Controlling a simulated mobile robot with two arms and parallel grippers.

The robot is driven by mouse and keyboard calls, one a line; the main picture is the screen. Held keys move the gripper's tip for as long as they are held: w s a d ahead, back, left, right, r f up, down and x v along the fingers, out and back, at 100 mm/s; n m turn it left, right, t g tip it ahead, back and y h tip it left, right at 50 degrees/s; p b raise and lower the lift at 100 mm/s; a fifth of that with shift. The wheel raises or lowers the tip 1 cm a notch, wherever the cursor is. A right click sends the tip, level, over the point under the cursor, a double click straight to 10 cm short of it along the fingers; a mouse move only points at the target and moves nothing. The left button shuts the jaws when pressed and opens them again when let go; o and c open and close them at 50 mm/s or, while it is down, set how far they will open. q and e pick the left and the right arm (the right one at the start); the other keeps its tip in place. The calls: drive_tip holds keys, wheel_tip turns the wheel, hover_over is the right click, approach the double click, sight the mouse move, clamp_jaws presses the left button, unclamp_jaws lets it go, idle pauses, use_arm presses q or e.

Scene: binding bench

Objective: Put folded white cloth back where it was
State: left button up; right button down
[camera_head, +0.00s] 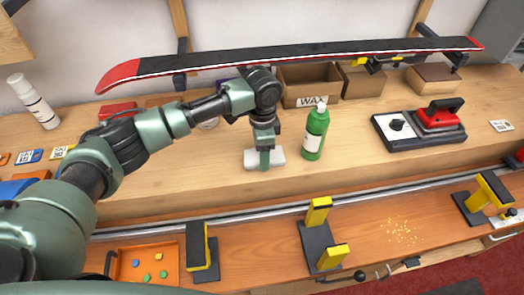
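The folded white cloth (278,157) is a small pale block at the middle of the bench, left of the green bottle. My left gripper (264,163) points down over it, and its fingers cover the cloth's middle. The fingers are seen edge-on, so I cannot tell whether they are open or shut on the cloth. I also cannot tell whether the cloth rests on the bench or is just above it. My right gripper is not in view.
The green bottle (315,133) stands close to the right. Behind are a WAX box (306,101) and a ski (300,54) across the back. A red iron (438,118) sits on a dark base at right. Yellow-black clamps (320,235) and an orange tray (165,256) are in front.

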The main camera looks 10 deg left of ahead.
use_arm(q)
drive_tip(key=o, duration=1.2)
drive_tip(key=shift+f, duration=0.1)
drive_tip(key=shift+r, duration=0.4)
wheel_tip(320, 180, up, 12)
drive_tip(key=b, duration=0.3)
drive_tip(key=shift+f, duration=0.2)
drive_tip(key=shift+f, duration=0.1)
